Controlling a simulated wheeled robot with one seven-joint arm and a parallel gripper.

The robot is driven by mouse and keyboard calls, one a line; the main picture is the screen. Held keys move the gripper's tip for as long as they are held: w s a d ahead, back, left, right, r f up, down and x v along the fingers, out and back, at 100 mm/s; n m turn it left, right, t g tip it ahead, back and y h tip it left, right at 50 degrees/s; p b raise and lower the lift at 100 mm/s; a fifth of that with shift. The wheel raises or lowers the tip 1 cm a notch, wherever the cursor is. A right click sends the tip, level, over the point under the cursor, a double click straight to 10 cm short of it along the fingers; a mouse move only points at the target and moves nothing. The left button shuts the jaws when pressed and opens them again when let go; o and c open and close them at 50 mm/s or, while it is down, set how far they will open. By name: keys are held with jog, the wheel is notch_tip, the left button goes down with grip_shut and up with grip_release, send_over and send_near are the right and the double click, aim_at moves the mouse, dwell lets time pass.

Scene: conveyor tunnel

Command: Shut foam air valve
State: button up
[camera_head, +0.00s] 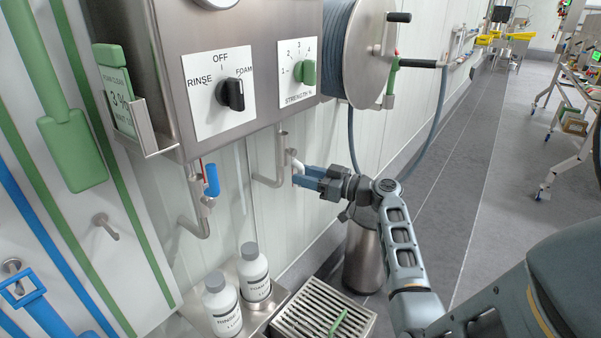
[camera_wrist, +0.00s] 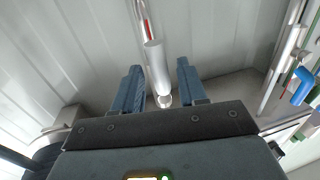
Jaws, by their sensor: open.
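A valve with a white lever handle (camera_head: 295,163) sits on the right-hand pipe under the steel control box. No label on it is readable. My gripper (camera_head: 303,175) is at this valve with its blue fingers open. In the wrist view the pale lever (camera_wrist: 156,68) lies between the two fingers (camera_wrist: 160,88), with a gap on each side. Whether its tip is level with the fingertips I cannot tell. A second valve with a blue handle (camera_head: 211,180) hangs on the left-hand pipe, and it also shows at the right of the wrist view (camera_wrist: 303,86).
The steel control box (camera_head: 255,50) with its black and green knobs overhangs the valves. A hose reel (camera_head: 355,50) is to its right. A steel canister (camera_head: 363,258) stands beneath my gripper.

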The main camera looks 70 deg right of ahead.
jog(key=shift+w, duration=0.85)
jog(key=shift+c, duration=0.3)
grip_shut()
